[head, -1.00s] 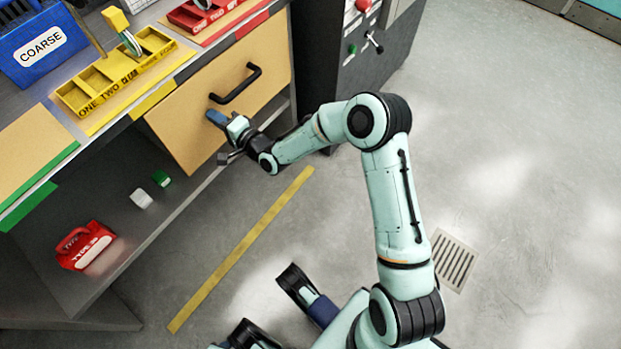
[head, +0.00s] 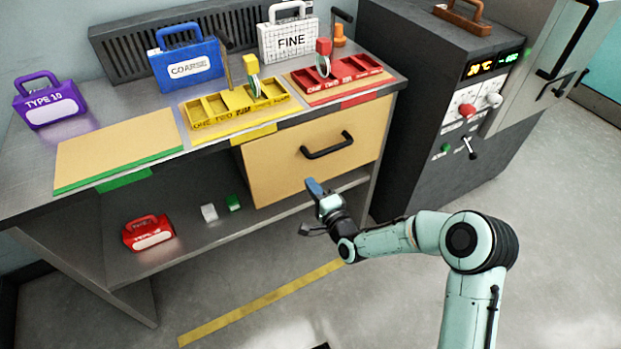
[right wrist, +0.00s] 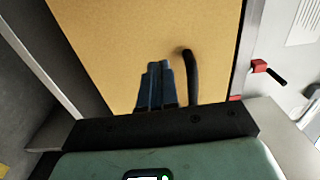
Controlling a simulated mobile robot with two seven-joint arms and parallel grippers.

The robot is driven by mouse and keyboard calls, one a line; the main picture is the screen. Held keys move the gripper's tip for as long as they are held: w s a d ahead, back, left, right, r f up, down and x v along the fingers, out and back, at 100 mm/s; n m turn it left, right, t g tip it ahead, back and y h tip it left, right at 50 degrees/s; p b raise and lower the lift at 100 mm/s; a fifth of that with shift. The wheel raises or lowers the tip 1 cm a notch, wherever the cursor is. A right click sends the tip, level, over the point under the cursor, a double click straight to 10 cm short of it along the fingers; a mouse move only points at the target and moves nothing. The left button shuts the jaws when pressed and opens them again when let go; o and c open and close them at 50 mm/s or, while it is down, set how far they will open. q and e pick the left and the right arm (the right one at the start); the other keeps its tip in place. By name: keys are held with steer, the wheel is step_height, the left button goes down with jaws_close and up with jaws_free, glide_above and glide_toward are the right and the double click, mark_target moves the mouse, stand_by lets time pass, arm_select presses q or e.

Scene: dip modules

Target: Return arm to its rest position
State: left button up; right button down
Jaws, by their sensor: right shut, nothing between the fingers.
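My right gripper (head: 315,188) is in front of the tan drawer (head: 284,170), below and left of its black handle (head: 327,146). Its blue fingers are together with nothing between them, as the right wrist view (right wrist: 156,84) also shows. There the drawer front (right wrist: 130,40) fills the middle, and the black handle (right wrist: 191,75) is just right of the fingers. I cannot tell the exact gap between fingers and drawer. My left gripper is not in view.
The workbench (head: 50,165) bears a yellow tray (head: 240,118), a red tray (head: 338,88), and blue (head: 187,66), white (head: 290,40) and purple (head: 50,100) cases. A red case (head: 148,233) lies on the lower shelf. A dark cabinet (head: 405,110) stands right. Floor in front is open.

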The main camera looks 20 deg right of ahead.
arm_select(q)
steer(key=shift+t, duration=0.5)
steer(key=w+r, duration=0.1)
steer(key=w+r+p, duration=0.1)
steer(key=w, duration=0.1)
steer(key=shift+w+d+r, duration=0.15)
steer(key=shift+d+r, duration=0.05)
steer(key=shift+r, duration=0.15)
arm_select(e)
steer(key=s, duration=0.6)
steer(key=shift+d, duration=0.25)
steer(key=shift+f, duration=0.1)
